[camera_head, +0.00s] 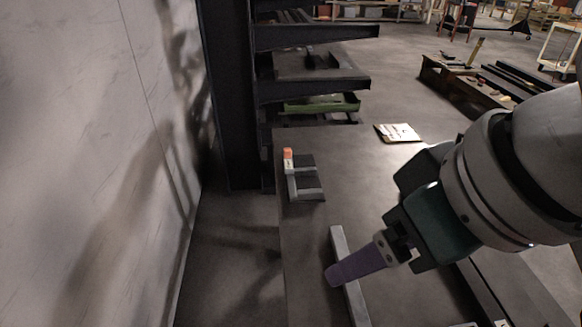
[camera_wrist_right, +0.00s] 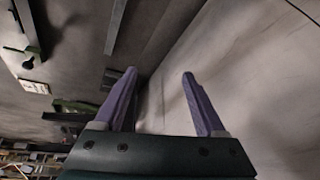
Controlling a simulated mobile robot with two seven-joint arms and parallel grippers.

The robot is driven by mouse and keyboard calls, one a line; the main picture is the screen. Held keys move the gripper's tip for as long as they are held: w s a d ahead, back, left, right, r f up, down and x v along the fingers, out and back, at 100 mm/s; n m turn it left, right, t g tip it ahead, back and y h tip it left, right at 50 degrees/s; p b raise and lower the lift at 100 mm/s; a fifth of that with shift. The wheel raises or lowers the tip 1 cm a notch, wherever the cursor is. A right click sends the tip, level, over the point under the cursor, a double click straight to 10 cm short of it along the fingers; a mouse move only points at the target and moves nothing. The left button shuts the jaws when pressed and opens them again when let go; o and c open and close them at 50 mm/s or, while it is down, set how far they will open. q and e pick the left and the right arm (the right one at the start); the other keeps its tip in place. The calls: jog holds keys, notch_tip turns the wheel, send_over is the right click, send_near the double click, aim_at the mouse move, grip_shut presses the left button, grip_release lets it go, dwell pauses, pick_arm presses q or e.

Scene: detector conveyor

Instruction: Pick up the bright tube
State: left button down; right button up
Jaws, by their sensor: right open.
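A pale, bright straight tube (camera_head: 338,242) lies lengthwise on the dark flat surface (camera_head: 300,250) in the head view. A pale grey bar that looks like it also shows at the top of the right wrist view (camera_wrist_right: 115,25). My right gripper (camera_head: 333,276) reaches in from the right, and its purple finger covers part of the tube in the head view. I cannot tell whether it touches the tube. In the right wrist view the two purple fingers of my right gripper (camera_wrist_right: 158,76) are spread apart with nothing between them. My left gripper is not in view.
A small grey bracket with an orange end (camera_head: 288,154) sits farther back on the surface. A white card (camera_head: 397,132) lies beyond it. A dark rack (camera_head: 232,90) with a green tray (camera_head: 320,104) stands behind. A pale wall (camera_head: 90,160) rises at the left.

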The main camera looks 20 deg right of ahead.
jog(key=w+d+f+m+h+b, duration=0.1)
jog(key=w+d+f+b, duration=0.1)
jog(key=f+b, duration=0.55)
jog(key=w+d+f+b, duration=0.1)
jog(key=w+f+b, duration=0.1)
jog(key=f+b, duration=0.55)
jog(key=m+h+b, duration=0.2)
jog(key=m+b, duration=0.1)
jog(key=b, duration=0.8)
send_near(355, 294)
jog(key=b+x, duration=0.2)
jog(key=x, duration=0.7)
jog(key=shift+f+b, duration=0.15)
jog(key=shift+b, duration=0.25)
grip_shut()
jog(key=shift+w, duration=0.1)
